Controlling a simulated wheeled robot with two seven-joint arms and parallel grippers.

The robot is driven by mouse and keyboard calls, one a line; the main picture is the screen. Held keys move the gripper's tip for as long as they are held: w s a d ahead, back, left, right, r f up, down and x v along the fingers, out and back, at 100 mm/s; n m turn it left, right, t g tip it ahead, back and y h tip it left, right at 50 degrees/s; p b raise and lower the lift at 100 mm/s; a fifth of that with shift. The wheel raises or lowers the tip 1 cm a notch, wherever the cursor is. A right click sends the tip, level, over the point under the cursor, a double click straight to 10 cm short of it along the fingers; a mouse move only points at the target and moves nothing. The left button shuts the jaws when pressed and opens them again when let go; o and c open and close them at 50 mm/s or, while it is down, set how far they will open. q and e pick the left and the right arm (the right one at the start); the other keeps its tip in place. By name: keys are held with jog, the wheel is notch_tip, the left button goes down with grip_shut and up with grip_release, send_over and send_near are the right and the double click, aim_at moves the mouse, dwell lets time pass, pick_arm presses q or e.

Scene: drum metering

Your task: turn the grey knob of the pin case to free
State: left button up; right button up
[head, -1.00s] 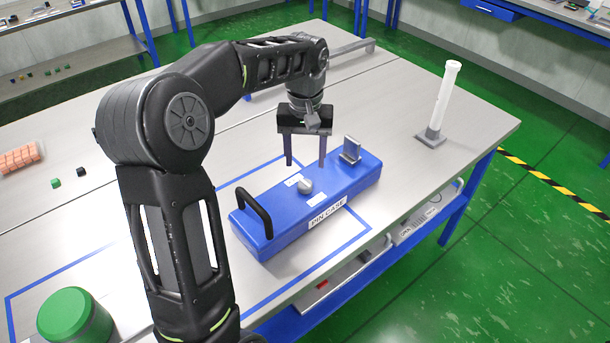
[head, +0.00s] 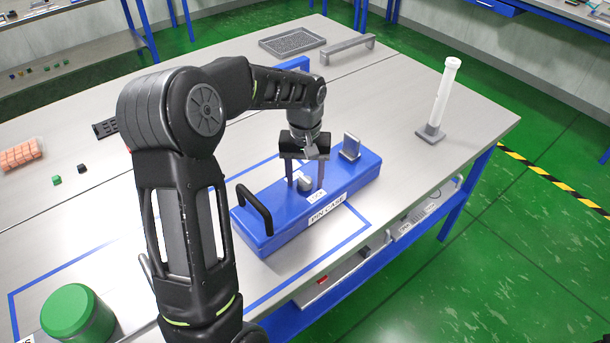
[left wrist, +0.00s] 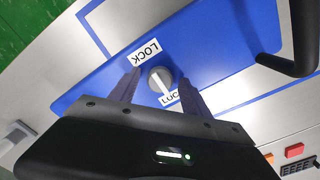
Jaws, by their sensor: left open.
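The blue pin case (head: 275,232) lies on the table, with a black handle at its left end and a grey upright block at its right end. Its grey knob (head: 304,183) is on top and also shows in the left wrist view (left wrist: 158,77), with a light pointer line across it. My left gripper (head: 305,187) points down over the case. Its open fingers stand on either side of the knob; I cannot tell whether they touch it. The LOCK label (left wrist: 146,53) is readable; the other label (left wrist: 170,98) is partly hidden by a finger. My right gripper is out of view.
A white post on a grey base (head: 431,132) stands at the table's right. A green-lidded jar (head: 76,311) is at the front left. A grey bar (head: 347,47) and a dark mesh tray (head: 292,40) are at the back.

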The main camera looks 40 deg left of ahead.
pick_arm(q)
grip_shut()
dwell(0.4)
jog(key=shift+m, duration=0.3)
jog(key=m, duration=0.8)
jog(key=shift+m, duration=0.3)
jog(key=m, duration=0.4)
jog(key=shift+m, duration=2.5)
